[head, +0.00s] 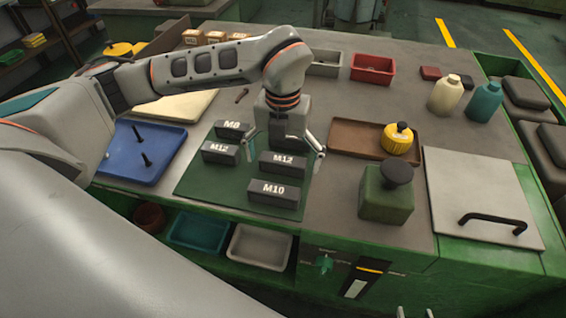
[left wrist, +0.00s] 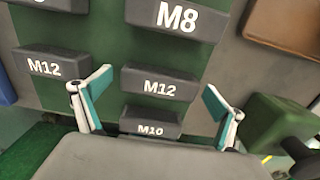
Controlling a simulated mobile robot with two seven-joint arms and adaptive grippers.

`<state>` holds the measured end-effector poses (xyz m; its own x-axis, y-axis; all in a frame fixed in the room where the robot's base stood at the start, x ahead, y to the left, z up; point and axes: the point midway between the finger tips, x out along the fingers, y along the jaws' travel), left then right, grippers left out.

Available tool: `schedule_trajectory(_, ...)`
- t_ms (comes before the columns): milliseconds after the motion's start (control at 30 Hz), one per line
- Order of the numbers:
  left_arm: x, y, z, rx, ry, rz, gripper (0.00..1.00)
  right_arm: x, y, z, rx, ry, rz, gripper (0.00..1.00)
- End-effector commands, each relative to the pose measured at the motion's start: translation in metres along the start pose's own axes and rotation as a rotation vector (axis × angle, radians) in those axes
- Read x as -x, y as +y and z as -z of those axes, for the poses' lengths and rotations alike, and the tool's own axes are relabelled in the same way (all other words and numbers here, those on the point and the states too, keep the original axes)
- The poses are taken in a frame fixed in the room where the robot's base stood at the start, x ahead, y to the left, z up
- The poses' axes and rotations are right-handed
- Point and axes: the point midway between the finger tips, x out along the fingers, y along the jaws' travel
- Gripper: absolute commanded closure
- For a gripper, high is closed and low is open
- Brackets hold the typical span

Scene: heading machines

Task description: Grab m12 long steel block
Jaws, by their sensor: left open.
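Dark grey steel blocks with white labels rest on a green mat (head: 195,185). One M12 block (head: 220,152) is at the left of the mat. Another M12 block (head: 283,162) is near the middle. In the left wrist view, the left M12 block (left wrist: 45,64) is outside the fingers and the middle M12 block (left wrist: 158,85) shows between them. My left gripper (head: 285,150) points down over the mat, open and empty. I cannot tell which M12 is the long one. Small pale tips, probably of my right gripper (head: 415,313), show at the bottom edge.
An M8 block (head: 232,129) is behind and an M10 block (head: 274,192) in front. Another M8 block (left wrist: 177,17) shows in the left wrist view. A green block with a dark knob (head: 386,205) and a brown tray (head: 345,140) stand to the right, a blue tray (head: 125,170) left.

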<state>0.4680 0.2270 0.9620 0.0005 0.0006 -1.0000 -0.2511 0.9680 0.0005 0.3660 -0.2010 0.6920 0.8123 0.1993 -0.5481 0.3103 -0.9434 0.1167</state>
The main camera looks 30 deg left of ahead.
Motion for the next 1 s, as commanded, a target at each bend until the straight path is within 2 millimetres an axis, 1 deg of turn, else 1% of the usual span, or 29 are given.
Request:
schedule_trajectory(100,0.000,0.000,0.000,0.000,0.000,0.000,0.04,0.000,0.000,-0.001,0.000,-0.002,0.000,0.60)
schedule_trajectory(133,0.000,0.000,0.000,0.000,0.000,0.000,0.09,0.000,0.000,-0.002,0.000,-0.003,0.000,0.60)
schedule_trajectory(333,0.000,0.000,0.000,0.000,0.001,0.000,0.61,-0.001,-0.001,-0.005,0.000,-0.009,0.001,0.60)
schedule_trajectory(367,0.000,0.000,0.000,0.000,0.001,0.000,0.63,-0.001,-0.001,-0.006,0.000,-0.010,0.001,0.60)
schedule_trajectory(633,0.002,0.000,0.000,0.001,-0.001,0.000,0.63,-0.001,-0.001,-0.007,0.000,-0.011,0.001,0.60)
schedule_trajectory(767,0.008,0.000,-0.001,0.001,-0.002,0.001,0.63,-0.001,-0.001,-0.007,0.000,-0.011,0.001,0.60)
schedule_trajectory(867,0.018,-0.001,-0.001,0.000,-0.004,0.002,0.63,-0.001,-0.001,-0.006,-0.001,-0.009,0.000,0.60)
schedule_trajectory(967,0.035,-0.001,-0.001,0.000,-0.005,0.002,0.63,-0.002,0.000,-0.005,-0.001,-0.006,0.000,0.60)
schedule_trajectory(1000,0.044,-0.001,-0.002,0.000,-0.008,0.003,0.63,-0.002,0.000,-0.005,-0.001,-0.006,0.000,0.60)
